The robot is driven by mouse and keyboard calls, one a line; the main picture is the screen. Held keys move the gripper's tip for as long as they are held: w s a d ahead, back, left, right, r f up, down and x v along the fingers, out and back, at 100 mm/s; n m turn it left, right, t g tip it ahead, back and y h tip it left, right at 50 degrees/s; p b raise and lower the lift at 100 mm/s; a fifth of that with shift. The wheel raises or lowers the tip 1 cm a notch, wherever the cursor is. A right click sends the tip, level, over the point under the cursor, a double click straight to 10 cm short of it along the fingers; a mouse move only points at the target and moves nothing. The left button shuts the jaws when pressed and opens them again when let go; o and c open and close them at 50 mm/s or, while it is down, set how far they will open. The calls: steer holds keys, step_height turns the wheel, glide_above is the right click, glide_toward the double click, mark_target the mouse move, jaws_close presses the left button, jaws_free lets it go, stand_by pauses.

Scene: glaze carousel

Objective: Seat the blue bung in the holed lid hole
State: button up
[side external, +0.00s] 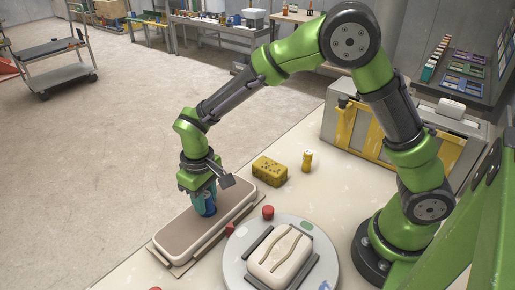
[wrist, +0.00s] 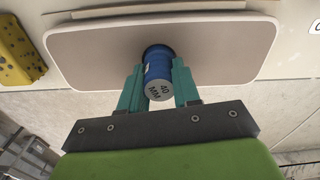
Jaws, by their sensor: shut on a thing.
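The blue bung (wrist: 158,68), with a grey end marked "40 MM", is between the two teal fingers of my gripper (wrist: 159,88). My gripper is shut on it. In the side external view my gripper (side external: 204,195) points down over the long tan lid (side external: 178,236), with the blue bung (side external: 207,211) low at the lid's surface. In the wrist view a dark patch shows at the bung's far end against the lid (wrist: 95,50). The bung and fingers hide most of the hole, so I cannot tell how deep the bung sits.
A round turntable (side external: 234,268) with a clamped cream block (side external: 280,254) stands close to the lid's right. Red knobs (side external: 268,212) lie between them. A yellow sponge (side external: 269,171) and a yellow bottle (side external: 307,160) stand behind. A grey-and-yellow case (side external: 345,125) is farther back.

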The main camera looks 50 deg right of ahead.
steer(key=shift+f, duration=0.15)
steer(key=o, duration=1.1)
steer(key=shift+c, duration=0.2)
steer(key=s+d+r+m+t+y, duration=0.1)
steer(key=d+r, duration=0.1)
steer(key=r, duration=0.6)
steer(key=s+d+r, duration=0.2)
steer(key=d+r, duration=0.1)
steer(key=r, duration=0.6)
steer(key=s+d+r+m+t, duration=0.1)
steer(key=s+d+m+t, duration=0.1)
steer(key=s, duration=0.4)
steer(key=s+d+r+m+t+y, duration=0.1)
steer(key=s+d+m+t, duration=0.1)
steer(key=s+d+t, duration=0.2)
steer(key=shift+s+d+r, duration=0.25)
steer(key=shift+s+d, duration=1.2)
steer(key=shift+d, duration=0.2)
